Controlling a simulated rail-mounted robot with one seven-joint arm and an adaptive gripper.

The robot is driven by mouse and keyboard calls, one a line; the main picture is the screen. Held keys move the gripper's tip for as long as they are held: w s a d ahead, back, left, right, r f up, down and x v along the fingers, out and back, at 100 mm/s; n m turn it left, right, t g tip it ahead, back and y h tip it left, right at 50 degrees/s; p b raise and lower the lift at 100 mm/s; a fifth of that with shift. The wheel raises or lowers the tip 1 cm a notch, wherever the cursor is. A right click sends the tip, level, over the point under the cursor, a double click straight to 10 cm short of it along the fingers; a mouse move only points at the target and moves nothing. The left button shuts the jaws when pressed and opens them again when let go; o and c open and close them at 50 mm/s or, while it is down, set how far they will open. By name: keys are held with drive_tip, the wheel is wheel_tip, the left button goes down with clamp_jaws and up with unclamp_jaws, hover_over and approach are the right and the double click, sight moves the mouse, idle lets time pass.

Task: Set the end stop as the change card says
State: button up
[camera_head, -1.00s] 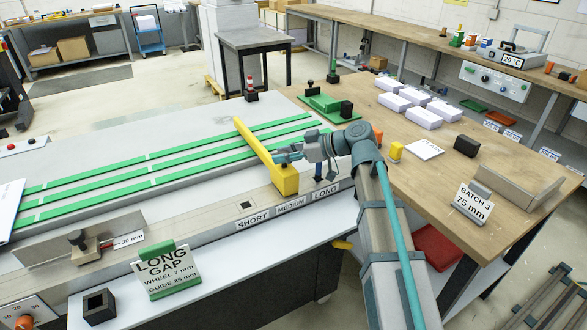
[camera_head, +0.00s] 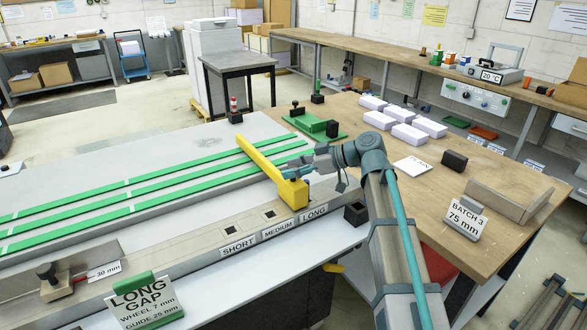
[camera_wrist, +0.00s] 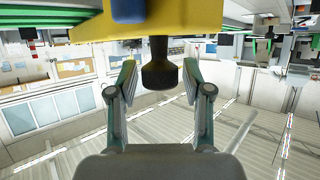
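The yellow end stop (camera_head: 262,160) lies across the green strips, with its block beside the LONG label (camera_head: 314,211). The square holes at SHORT (camera_head: 228,232) and MEDIUM (camera_head: 270,213) are bare; the hole at LONG is hidden. Whether the block is fully seated I cannot tell. The change card (camera_head: 143,303) reads LONG GAP, WHEEL 7 mm, GUIDE 25 mm. My gripper (camera_wrist: 159,80) is at the end stop's right side. In the wrist view its fingers stand on both sides of the black knob (camera_wrist: 159,66) under the yellow block (camera_wrist: 200,18), with a small gap on each side.
A black open box (camera_head: 355,213) stands right of the LONG label. The wooden table (camera_head: 400,200) holds white stacks (camera_head: 408,134), a green fixture (camera_head: 315,125) and a BATCH 3, 75 mm sign (camera_head: 466,218). A 30 mm guide (camera_head: 70,278) is at the front left.

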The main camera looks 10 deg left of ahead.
drive_tip(key=shift+o, duration=0.2)
drive_tip(key=v, duration=1.2)
